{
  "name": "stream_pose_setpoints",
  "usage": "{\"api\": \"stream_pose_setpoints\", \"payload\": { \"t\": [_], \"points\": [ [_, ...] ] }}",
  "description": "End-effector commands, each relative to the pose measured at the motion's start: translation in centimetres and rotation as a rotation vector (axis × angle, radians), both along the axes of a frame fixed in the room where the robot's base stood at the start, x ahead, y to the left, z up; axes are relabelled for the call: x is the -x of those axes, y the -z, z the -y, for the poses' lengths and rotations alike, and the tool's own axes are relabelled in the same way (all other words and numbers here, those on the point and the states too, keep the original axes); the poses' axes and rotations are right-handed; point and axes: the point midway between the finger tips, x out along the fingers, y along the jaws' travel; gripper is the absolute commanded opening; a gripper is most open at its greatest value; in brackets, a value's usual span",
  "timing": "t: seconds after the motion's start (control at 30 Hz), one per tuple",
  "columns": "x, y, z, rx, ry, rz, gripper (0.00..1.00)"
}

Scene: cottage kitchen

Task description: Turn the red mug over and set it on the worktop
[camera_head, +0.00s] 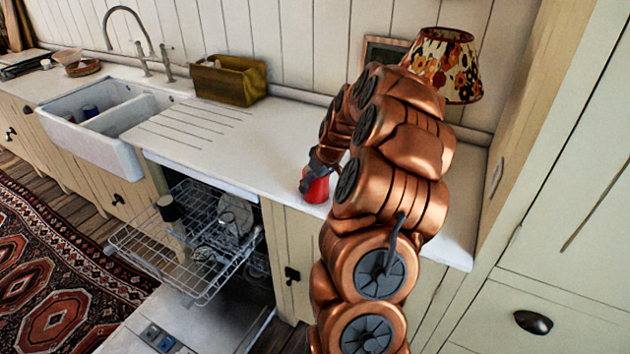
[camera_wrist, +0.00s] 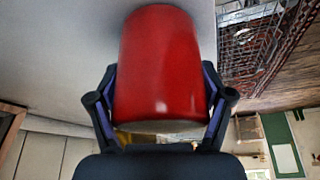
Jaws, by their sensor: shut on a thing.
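The red mug (camera_head: 317,191) is at the front part of the white worktop (camera_head: 270,150), partly hidden behind my gripper (camera_head: 312,177). In the wrist view the red mug (camera_wrist: 158,60) fills the middle, with a dark finger on each side of it. My gripper (camera_wrist: 160,98) is shut on its body. No handle shows. I cannot tell which end is the mouth, or whether the mug touches the worktop or hangs just above it.
The open dishwasher's rack (camera_head: 190,245) is pulled out below the worktop's front edge. A flowered lamp (camera_head: 443,62) and a frame (camera_head: 384,52) stand behind my arm. A brass-coloured bin (camera_head: 229,80) stands beside the sink (camera_head: 90,125). The grooved worktop left of the mug is clear.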

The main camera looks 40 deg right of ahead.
Motion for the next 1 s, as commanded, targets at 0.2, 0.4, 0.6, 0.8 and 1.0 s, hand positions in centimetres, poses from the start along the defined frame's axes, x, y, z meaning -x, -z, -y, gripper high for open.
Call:
{"api": "stream_pose_setpoints", "payload": {
  "t": [0.2,0.4,0.6,0.8,1.0],
  "points": [
    [0.0,0.2,0.0,0.0,0.0,0.0,0.88],
    [0.0,0.2,0.0,0.0,0.0,0.0,1.0],
    [0.0,0.2,0.0,0.0,0.0,0.0,1.0],
    [0.1,-0.3,0.0,0.001,0.0,0.001,1.0],
    [1.0,-2.3,0.0,0.003,0.0,0.003,1.0]
  ]
}}
